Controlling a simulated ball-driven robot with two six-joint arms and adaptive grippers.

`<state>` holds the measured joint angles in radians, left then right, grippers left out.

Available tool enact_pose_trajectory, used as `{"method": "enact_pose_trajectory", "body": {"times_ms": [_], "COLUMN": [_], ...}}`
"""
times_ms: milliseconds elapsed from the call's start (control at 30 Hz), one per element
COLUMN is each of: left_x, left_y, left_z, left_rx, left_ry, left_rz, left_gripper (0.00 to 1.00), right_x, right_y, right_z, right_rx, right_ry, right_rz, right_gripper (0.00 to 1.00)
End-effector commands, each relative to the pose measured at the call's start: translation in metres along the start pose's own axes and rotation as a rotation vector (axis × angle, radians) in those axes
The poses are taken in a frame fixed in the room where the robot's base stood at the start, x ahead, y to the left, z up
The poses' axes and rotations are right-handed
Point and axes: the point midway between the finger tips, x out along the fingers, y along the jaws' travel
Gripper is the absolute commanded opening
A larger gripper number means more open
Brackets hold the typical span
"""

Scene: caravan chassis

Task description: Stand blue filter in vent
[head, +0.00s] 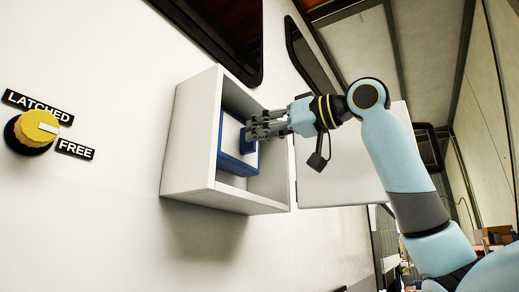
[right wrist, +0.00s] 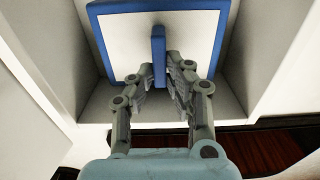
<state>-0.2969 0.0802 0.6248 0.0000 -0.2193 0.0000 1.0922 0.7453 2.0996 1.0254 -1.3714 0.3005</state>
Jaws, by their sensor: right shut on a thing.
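The blue filter (head: 236,166), a blue frame around a white panel, is inside the open white vent box (head: 192,135) on the wall. Its white face shows in the right wrist view (right wrist: 197,42), with a blue grip bar standing out from the middle. My right gripper (head: 256,128) reaches into the box from the right. In the right wrist view its fingers (right wrist: 160,70) are shut on the bar, one on each side. The filter looks slightly tilted in the box. Its back and how it rests are hidden. My left gripper is not in view.
A white door (head: 335,182) hangs open at the box's right side, behind my right arm. A yellow knob (head: 38,128) with LATCHED and FREE labels is on the wall at left; its pointer faces right. Dark-framed windows are above. The wall between knob and box is clear.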

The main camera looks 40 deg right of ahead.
Motion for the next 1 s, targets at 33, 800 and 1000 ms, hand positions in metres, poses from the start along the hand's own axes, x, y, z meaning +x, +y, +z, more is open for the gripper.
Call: {"method": "enact_pose_trajectory", "body": {"times_ms": [33,800,1000], "left_x": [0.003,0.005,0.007], "left_y": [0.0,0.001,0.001], "left_z": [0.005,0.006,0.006], "left_rx": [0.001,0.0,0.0], "left_ry": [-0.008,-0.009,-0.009], "left_rz": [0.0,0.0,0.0], "left_gripper": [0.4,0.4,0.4], "right_x": [-0.001,0.003,0.003], "right_y": [0.002,0.0,0.0], "right_z": [0.012,0.063,0.065], "right_rx": [-0.003,-0.001,-0.001], "right_ry": [-0.007,-0.001,-0.002], "right_rz": [0.006,0.0,0.0], "right_gripper": [0.0,0.0,0.27]}}
